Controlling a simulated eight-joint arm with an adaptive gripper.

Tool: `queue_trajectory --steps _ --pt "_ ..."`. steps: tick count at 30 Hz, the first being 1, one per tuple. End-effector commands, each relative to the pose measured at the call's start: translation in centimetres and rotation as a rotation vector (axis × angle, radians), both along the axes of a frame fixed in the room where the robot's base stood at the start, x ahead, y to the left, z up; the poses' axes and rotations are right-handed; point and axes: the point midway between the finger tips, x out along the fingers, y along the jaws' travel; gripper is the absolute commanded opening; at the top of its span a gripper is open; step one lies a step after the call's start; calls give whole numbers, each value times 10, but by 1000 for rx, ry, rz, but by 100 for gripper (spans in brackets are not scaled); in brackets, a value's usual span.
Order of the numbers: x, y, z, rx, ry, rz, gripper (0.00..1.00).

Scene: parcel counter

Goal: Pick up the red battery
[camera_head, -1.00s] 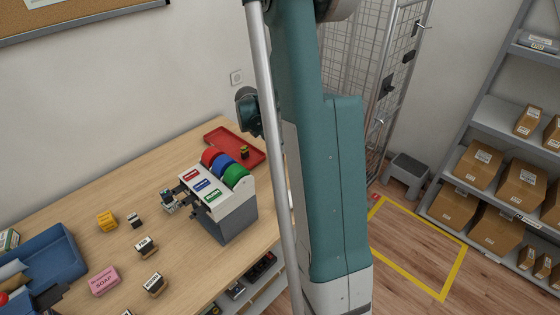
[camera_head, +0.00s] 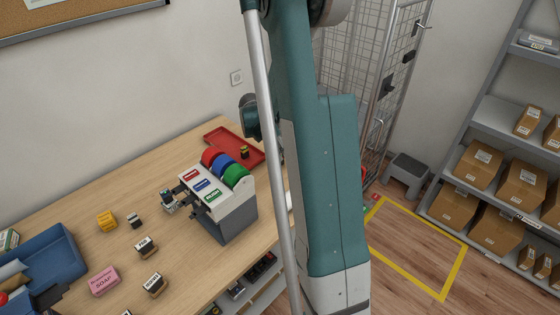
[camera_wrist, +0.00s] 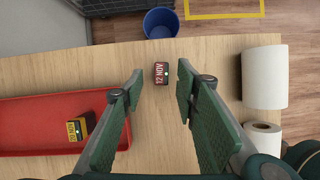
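A small dark red block (camera_wrist: 161,68) with a "12 NOV" label and a small light dot sits on the wooden counter in the wrist view, near its edge. It looks like the red battery. My gripper (camera_wrist: 161,88) is open and empty, with its two green fingers apart and the block between and just beyond the fingertips in the picture. Whether they are level with it I cannot tell. In the head view my arm hides the gripper and this block.
A red tray (camera_wrist: 38,108) with a yellow-black block (camera_wrist: 80,127) lies left in the wrist view. A blue bin (camera_wrist: 160,22) is beyond the edge. The head view shows a tape dispenser (camera_head: 232,220) and several stamps (camera_head: 146,246) on the counter.

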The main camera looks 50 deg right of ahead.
Motion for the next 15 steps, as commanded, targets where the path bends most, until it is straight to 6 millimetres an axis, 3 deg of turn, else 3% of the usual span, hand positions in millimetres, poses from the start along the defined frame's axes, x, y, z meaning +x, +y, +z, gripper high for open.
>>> queue_trajectory --steps 15 --pt "-4 -16 -41 0 0 -1 30"
